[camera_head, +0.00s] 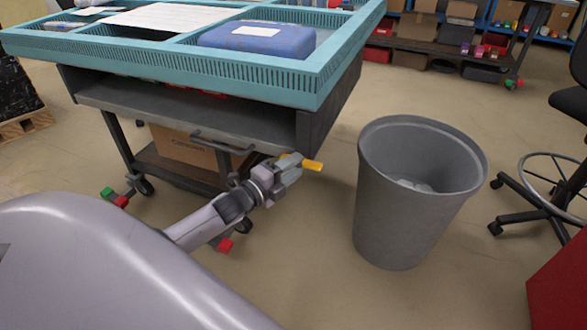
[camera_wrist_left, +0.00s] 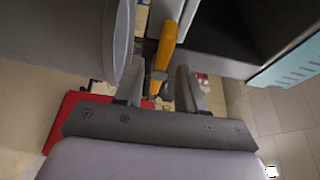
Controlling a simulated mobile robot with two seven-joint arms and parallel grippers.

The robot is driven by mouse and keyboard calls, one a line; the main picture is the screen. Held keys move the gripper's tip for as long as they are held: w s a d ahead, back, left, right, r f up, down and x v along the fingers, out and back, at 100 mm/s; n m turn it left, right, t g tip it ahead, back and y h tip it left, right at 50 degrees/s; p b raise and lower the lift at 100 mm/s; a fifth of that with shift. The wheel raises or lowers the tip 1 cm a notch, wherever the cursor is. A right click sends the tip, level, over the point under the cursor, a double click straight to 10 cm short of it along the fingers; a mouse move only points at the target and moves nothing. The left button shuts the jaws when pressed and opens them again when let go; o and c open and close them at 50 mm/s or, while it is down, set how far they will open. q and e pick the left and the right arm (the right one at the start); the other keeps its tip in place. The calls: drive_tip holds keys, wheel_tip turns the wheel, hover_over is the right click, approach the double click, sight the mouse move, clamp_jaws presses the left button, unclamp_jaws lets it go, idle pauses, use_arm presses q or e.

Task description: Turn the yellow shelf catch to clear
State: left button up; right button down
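The yellow shelf catch (camera_head: 313,165) sticks out at the front right corner of the dark cart, below the teal tray. My left gripper (camera_head: 290,165) is at the catch, partly covering its inner end. In the left wrist view, the catch (camera_wrist_left: 167,44) hangs between the two fingers of the left gripper (camera_wrist_left: 161,75). These fingers are open, with gaps visible on both sides of the catch; I cannot tell whether either touches it. My right gripper is in neither view.
A grey waste bin (camera_head: 405,200) stands close to the right of the gripper. The cart's drawer handle (camera_head: 222,143) is to its left. The teal tray (camera_head: 190,70) overhangs above. A red box (camera_head: 560,285) and a wheeled chair (camera_head: 545,195) are farther right.

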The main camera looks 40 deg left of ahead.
use_arm(q)
drive_tip(key=shift+w+d, duration=0.1)
drive_tip(key=shift+w, duration=0.2)
clamp_jaws()
